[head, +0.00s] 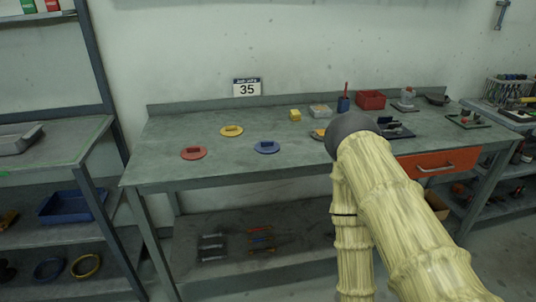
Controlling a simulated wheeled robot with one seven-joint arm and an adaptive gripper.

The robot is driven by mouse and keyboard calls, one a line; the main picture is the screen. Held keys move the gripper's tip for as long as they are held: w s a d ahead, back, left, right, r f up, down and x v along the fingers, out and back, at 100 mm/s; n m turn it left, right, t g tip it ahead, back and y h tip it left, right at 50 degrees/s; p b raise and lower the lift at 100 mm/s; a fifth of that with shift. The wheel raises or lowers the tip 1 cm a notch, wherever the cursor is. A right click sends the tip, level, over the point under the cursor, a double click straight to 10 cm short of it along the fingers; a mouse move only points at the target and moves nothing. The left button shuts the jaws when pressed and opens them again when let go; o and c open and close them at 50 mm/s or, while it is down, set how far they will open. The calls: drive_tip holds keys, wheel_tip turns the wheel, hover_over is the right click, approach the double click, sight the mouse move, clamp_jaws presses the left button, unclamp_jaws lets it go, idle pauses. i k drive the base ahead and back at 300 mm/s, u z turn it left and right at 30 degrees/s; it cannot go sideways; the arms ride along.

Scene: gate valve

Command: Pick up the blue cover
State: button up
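The blue cover (267,147) is a flat round disc with a dark raised grip in its middle. It lies on the grey workbench (220,169), near the front edge, left of my arm. A red cover (193,153) lies to its left, and a yellow cover (231,131) lies behind and between them. My arm, in a pale yellow sleeve, reaches up from the lower right in the head view. My gripper cannot be made out; the dark rounded end of the arm hides part of the bench. Nothing covers the blue cover.
Behind the arm are a yellow block (295,115), a dark blue cup (344,104), a red bin (370,99) and other small items. An orange drawer (437,163) hangs under the bench's right side. The bench's left part around the covers is clear.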

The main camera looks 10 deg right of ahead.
sight(266, 146)
drive_tip(key=u, duration=1.65)
drive_tip(key=i, duration=1.3)
drive_tip(key=z, duration=2.15)
